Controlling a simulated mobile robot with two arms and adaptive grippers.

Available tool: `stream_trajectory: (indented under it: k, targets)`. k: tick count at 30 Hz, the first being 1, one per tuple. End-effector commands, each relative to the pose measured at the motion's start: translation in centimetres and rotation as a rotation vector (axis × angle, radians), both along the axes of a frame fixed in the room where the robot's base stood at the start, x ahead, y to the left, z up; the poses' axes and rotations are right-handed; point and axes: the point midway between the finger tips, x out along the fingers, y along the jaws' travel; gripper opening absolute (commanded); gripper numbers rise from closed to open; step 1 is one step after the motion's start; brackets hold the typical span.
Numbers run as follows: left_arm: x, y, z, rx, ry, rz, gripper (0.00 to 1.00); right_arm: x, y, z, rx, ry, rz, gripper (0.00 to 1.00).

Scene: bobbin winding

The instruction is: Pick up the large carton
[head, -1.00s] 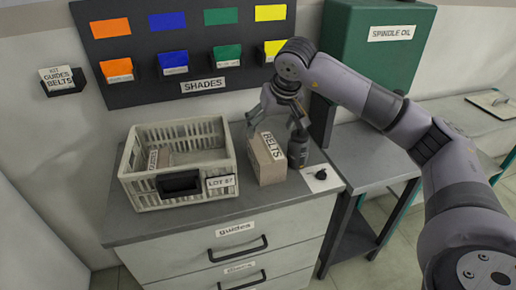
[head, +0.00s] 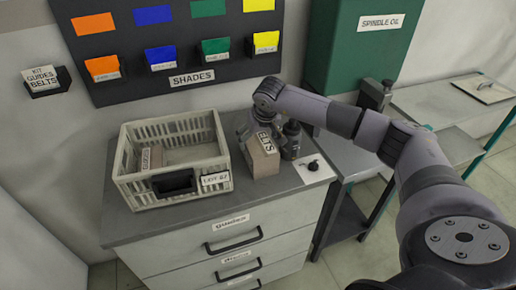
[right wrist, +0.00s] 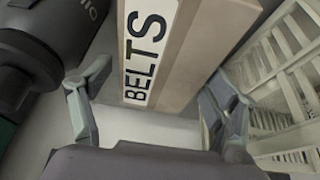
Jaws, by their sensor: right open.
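The large carton is a tall tan box with a white BELTS label (head: 262,160). It stands upright on the cabinet top beside the crate. My right gripper (head: 267,132) is open at the carton's upper part. In the right wrist view the carton (right wrist: 172,52) rises between the two spread fingers (right wrist: 155,108), with a gap at the left finger; contact at the right finger cannot be told. A smaller carton (head: 152,158) with a label lies in the crate. My left gripper is not in view.
A cream slatted crate (head: 206,188) stands close left of the carton and also shows in the right wrist view (right wrist: 290,75). A dark bottle (head: 291,141) stands close right. A white card with a small black object (head: 313,168) lies near the right edge of the cabinet top (head: 262,196).

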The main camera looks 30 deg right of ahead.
Motion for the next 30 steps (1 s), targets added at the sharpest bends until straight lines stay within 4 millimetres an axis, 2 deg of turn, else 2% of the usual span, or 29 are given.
stream_trajectory:
  k: [1,4,9,17,30]
  targets:
    - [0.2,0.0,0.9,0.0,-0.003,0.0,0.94,-0.1,0.1,-0.5,0.002,0.006,0.001,0.81]
    - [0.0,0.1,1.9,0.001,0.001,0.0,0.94,0.1,0.1,-2.1,0.002,0.007,0.0,0.81]
    - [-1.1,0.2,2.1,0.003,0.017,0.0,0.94,0.9,-0.1,-4.0,0.002,0.003,0.0,0.81]
    - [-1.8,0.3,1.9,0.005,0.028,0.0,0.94,1.1,-0.1,-4.3,0.001,0.001,0.0,0.81]
    - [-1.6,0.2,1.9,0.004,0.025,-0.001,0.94,1.0,-0.1,-4.3,0.001,0.001,0.0,0.52]
